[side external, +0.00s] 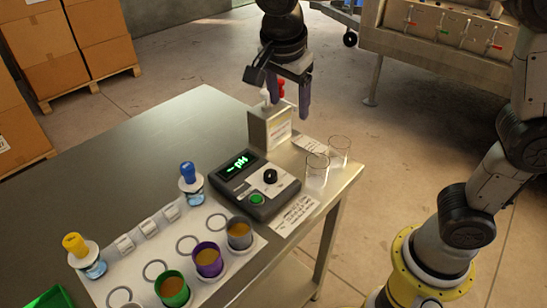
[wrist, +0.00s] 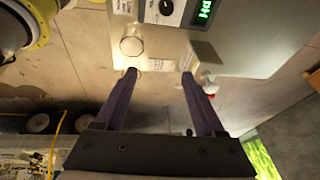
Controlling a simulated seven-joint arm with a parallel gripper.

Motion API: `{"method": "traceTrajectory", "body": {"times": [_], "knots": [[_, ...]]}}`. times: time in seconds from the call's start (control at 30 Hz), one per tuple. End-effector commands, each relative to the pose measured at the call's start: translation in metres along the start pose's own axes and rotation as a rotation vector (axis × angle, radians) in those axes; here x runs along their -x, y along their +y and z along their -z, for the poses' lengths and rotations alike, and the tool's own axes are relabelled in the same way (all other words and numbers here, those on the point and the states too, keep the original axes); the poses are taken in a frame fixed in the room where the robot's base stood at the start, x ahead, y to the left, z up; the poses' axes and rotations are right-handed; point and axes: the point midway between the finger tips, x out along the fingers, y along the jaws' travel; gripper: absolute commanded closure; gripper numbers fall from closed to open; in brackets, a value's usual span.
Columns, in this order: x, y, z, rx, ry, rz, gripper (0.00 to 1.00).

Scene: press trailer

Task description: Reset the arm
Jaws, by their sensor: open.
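My gripper (side external: 288,106) hangs above the far right part of the table, over a beige holder box (side external: 270,130) with a red-topped and a white-topped item in it. In the wrist view my gripper (wrist: 159,77) has its two fingers wide apart with nothing between them. The red-topped item (wrist: 209,88) shows just right of the right finger, partly hidden by it. I cannot tell if the fingers touch anything in the box. The pH meter (side external: 255,187), with a lit green display, stands nearer on the table.
Two clear glasses (side external: 317,170) stand near the table's right edge. A white tray (side external: 128,240) holds green, purple and grey cups of orange-brown liquid, with yellow-capped (side external: 85,255) and blue-capped (side external: 190,182) bottles nearby. The table's back left (side external: 130,150) is clear.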

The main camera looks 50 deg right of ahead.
Motion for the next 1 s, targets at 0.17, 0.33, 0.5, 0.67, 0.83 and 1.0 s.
{"method": "traceTrajectory", "body": {"times": [0.17,0.33,0.5,0.67,0.83,1.0], "knots": [[0.018,0.066,0.061,0.072,-0.084,0.092,0.29],[0.015,0.126,0.077,0.311,-0.12,0.209,0.29],[0.001,0.168,0.073,0.595,-0.103,0.32,0.29],[-0.017,0.193,0.059,0.892,-0.059,0.406,0.29],[-0.034,0.202,0.044,1.192,-0.021,0.456,0.29],[-0.034,0.197,0.042,1.361,0.029,0.487,0.29]]}}
